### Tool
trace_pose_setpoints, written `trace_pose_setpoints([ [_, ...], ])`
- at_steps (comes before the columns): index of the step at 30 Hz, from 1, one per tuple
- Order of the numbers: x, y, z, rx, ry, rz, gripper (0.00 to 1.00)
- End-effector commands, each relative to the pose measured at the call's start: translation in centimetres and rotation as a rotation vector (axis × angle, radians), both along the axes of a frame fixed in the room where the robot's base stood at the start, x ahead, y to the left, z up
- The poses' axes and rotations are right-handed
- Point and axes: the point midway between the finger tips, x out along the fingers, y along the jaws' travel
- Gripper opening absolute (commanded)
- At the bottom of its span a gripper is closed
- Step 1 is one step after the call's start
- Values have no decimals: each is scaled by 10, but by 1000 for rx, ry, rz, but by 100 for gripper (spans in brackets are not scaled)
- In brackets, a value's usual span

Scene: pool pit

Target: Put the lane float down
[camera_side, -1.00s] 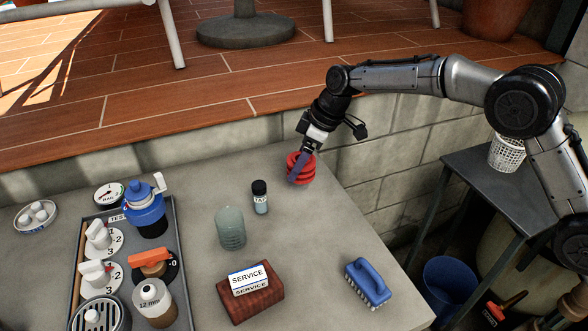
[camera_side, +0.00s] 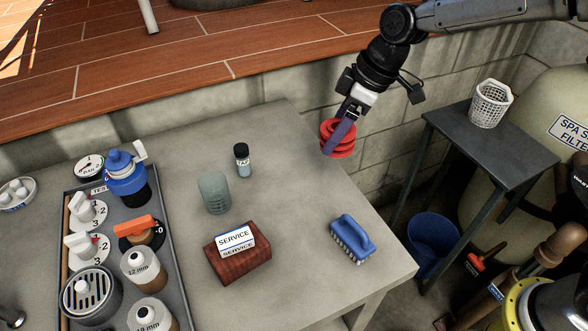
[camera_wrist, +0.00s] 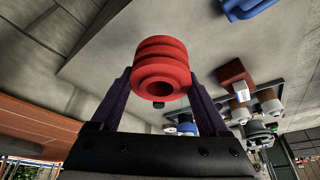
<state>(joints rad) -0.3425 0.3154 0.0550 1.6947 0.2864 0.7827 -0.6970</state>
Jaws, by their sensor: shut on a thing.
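The lane float (camera_side: 338,138) is a red ribbed ring with a hole through it. My gripper (camera_side: 341,134) is shut on it, and a purple finger crosses its front in the side view. The float shows at the table's far right edge and seems raised; its height is hard to tell. In the wrist view the float (camera_wrist: 161,68) sits between both fingertips, its hole facing the camera.
The grey table (camera_side: 300,185) has bare room in its middle. It bears a blue brush (camera_side: 352,240), a service sign on a brown block (camera_side: 238,262), a green jar (camera_side: 214,192), a small vial (camera_side: 242,160) and a tray of fittings (camera_side: 177,290). A side table (camera_side: 490,140) holds a white basket (camera_side: 490,104).

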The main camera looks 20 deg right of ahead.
Motion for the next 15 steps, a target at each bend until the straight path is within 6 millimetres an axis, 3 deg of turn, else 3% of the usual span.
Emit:
trace_pose_setpoints([
  [3, -35, 6, 2, -3, 1, 0, 23],
  [9, -79, 13, 6, -4, -9, 30, 23],
  [15, -97, 20, 13, 1, -24, 66, 23],
])
